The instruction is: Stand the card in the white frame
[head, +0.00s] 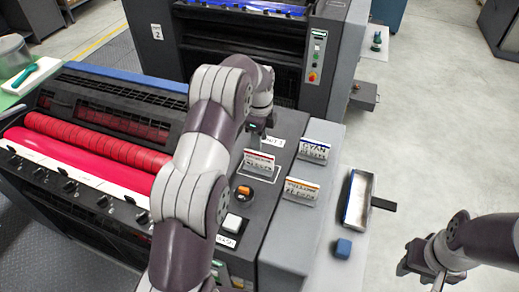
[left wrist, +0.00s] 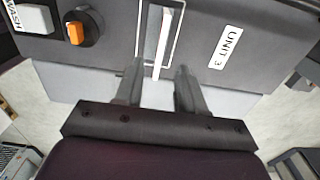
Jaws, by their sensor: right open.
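A white card with a red band (head: 258,163) stands on the dark console top, within the white frame (head: 262,180) outlined there. In the left wrist view the card (left wrist: 161,45) shows nearly edge-on as a pale strip inside the frame (left wrist: 179,30). My left gripper (head: 262,130) is just behind the card. In the left wrist view its fingers (left wrist: 158,88) are apart, with the card's near end between them and gaps on both sides. My right gripper (head: 428,268) is open and empty at the lower right, over the floor.
An open metal tray (head: 358,200) and a blue block (head: 343,248) are on the pale ledge. An orange knob (head: 244,191) and a white button (head: 232,222) rise from the console.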

